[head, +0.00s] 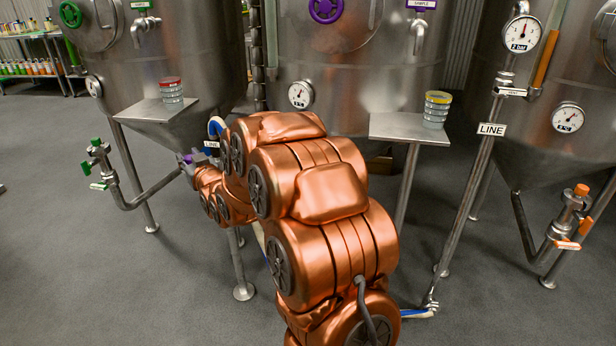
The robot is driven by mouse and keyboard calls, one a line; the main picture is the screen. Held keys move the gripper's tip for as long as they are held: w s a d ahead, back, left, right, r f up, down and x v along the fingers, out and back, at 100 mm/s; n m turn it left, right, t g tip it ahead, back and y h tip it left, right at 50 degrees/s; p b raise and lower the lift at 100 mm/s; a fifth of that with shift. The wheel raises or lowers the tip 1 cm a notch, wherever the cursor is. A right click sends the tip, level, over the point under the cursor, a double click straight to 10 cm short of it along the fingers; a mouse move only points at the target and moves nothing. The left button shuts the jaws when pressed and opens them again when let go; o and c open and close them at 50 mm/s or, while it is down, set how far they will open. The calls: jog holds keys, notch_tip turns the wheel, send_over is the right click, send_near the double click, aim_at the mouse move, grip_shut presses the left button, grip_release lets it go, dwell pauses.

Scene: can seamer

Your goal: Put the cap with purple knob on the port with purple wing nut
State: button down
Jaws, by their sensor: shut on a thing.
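A small grey fitting with purple parts (188,159) shows just left of the end of my copper arm, below the left tank. It is too small and too covered to tell whether it is the port with the purple wing nut or the cap with the purple knob. My gripper is hidden behind my own arm links, so its fingers and anything in them cannot be seen.
A green-marked port (97,152) on a bent pipe stands left; an orange-marked port (572,210) stands right. Small shelves (155,111) and (395,127) hold stacked dishes. Tank legs (240,265) stand close to my arm. The left floor is clear.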

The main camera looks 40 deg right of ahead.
jog(key=s+d+f+m+h+b, duration=0.1)
jog(key=s+d+f+b, duration=0.15)
jog(key=s+d, duration=0.45)
jog(key=s+d+f+h+b, duration=0.1)
jog(key=s+d+b, duration=0.2)
jog(key=s+d, duration=0.4)
jog(key=s+d+r+m+h+b, duration=0.1)
jog(key=s+d+b, duration=0.5)
jog(key=s, duration=0.6)
jog(key=shift+g, duration=0.3)
jog(key=w+d+p, duration=0.3)
jog(key=w, duration=0.1)
jog(key=w+d+p, duration=0.3)
jog(key=w+d, duration=0.1)
jog(key=w+d+f+p, duration=0.1)
jog(key=w+d+p, duration=0.1)
jog(key=w+d, duration=0.1)
jog(key=shift+p+x, duration=0.4)
jog(key=shift+x, duration=0.55)
jog(key=shift+d+f+b, duration=0.15)
jog(key=shift+f+b, duration=0.35)
jog(key=shift+f, duration=1.4)
